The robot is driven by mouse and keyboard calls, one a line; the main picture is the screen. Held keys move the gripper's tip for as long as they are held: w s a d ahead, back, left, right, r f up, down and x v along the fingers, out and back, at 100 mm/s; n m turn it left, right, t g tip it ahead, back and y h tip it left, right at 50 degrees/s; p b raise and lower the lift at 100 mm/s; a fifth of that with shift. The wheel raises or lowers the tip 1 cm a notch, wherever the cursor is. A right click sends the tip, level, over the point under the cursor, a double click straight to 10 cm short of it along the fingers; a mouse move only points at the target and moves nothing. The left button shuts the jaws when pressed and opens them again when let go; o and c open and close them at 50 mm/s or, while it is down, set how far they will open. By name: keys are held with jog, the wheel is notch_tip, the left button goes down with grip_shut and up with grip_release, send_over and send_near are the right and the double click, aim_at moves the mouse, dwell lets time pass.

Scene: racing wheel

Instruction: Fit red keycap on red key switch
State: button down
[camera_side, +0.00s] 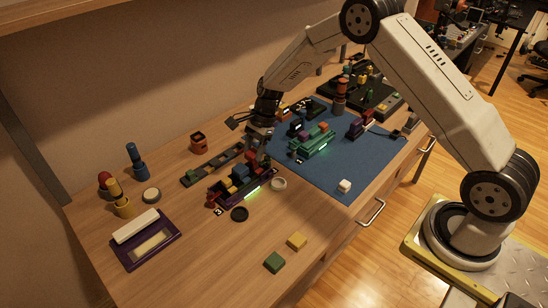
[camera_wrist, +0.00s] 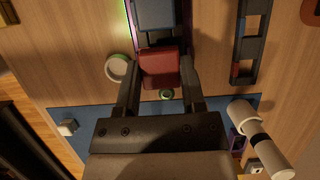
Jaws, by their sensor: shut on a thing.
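In the wrist view my gripper (camera_wrist: 161,66) is shut on a red keycap (camera_wrist: 160,68), one finger on each side. The keycap is at the near end of a purple key base (camera_wrist: 188,12) with a glowing green edge. A blue-grey keycap (camera_wrist: 156,14) sits just beyond it on the base. In the side view my gripper (camera_side: 259,140) points down over the far end of the purple base (camera_side: 262,186), where a red keycap (camera_side: 250,158) shows beside blue and yellow ones. The red switch is hidden; I cannot tell whether the keycap touches it.
A green key unit (camera_side: 316,143) stands on the blue mat (camera_side: 350,170). Loose green (camera_side: 274,262) and yellow (camera_side: 297,241) keycaps lie at the front.

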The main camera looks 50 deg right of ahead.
jog(key=shift+f, duration=1.15)
dwell(0.4)
jog(key=shift+c, duration=0.5)
grip_release()
jog(key=v, duration=0.7)
jog(key=shift+d+r, duration=0.2)
jog(key=shift+r, duration=0.15)
jog(key=shift+s, duration=0.1)
jog(key=s+r+n+t+h, duration=0.1)
jog(key=s+r+n+h, duration=0.1)
jog(key=s+n, duration=0.7)
jog(key=s+a+r+n+t+h, duration=0.1)
jog(key=s+r+n, duration=0.3)
jog(key=s+n, duration=0.5)
jog(key=s+h, duration=0.1)
jog(key=s, duration=0.4)
jog(key=shift+s+a+t, duration=0.2)
jog(key=shift+s+t, duration=0.1)
jog(key=shift+s, duration=0.05)
